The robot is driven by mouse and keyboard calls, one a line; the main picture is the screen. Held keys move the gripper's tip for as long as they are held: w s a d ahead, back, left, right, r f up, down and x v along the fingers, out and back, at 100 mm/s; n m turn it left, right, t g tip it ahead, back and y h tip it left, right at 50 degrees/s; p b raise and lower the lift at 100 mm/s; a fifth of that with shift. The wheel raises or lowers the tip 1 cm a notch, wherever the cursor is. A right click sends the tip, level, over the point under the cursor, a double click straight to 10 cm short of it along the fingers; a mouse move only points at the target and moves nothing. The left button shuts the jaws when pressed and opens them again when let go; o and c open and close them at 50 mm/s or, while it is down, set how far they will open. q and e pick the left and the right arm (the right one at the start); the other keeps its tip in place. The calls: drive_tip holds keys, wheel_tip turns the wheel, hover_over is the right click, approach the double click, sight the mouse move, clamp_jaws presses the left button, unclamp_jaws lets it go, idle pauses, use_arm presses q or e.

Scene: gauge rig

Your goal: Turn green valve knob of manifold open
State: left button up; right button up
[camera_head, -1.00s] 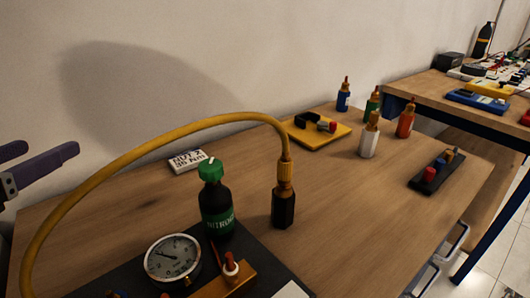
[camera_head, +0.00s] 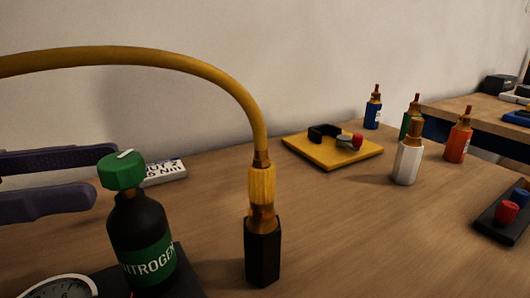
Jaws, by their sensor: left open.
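A green knob (camera_head: 121,171) with a white mark on top sits on a black bottle (camera_head: 140,232) with a green label reading "NITROGEN", which stands upright at lower left. My left gripper (camera_head: 92,178) comes in from the left with its two purple fingers apart, one above the other in the picture. Its fingertips are just left of the green knob, with the upper one near or partly behind it. I cannot tell whether they touch. Part of a round gauge (camera_head: 58,289) shows at the bottom edge. My right gripper is not in view.
A yellow hose (camera_head: 200,72) arches across to a brass fitting on a black hex base (camera_head: 262,252). A white label block (camera_head: 165,171) lies behind the bottle. A yellow plate (camera_head: 330,152) and several small coloured bottles stand at back right.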

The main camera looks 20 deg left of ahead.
sight(143, 165)
use_arm(q)
drive_tip(key=x, duration=0.7)
clamp_jaws()
idle(0.5)
